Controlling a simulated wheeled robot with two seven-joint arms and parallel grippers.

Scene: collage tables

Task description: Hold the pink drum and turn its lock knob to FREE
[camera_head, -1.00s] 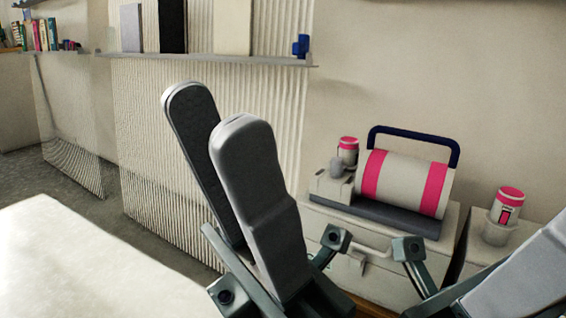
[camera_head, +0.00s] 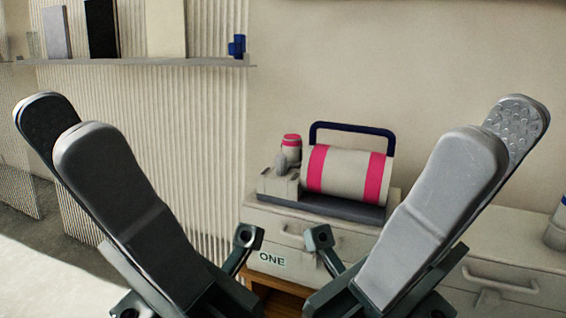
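The drum (camera_head: 331,172), white with pink bands and a dark blue handle (camera_head: 352,128), lies on its side on a grey base (camera_head: 335,208) on top of a cabinet. No FREE marking is readable. My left gripper (camera_head: 62,122) is raised at the left, empty, its fingers apart. My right gripper (camera_head: 500,130) is raised at the right, empty, its fingers apart, with one bumpy pad showing. Both are clear of the drum in the picture.
A small pink-lidded canister (camera_head: 291,152) stands behind the block. The cabinet front (camera_head: 300,240) carries a handle and the word ONE. A shelf (camera_head: 140,61) holds panels and a blue object. Another cabinet (camera_head: 518,262) stands at right, with a container cut off by the frame edge.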

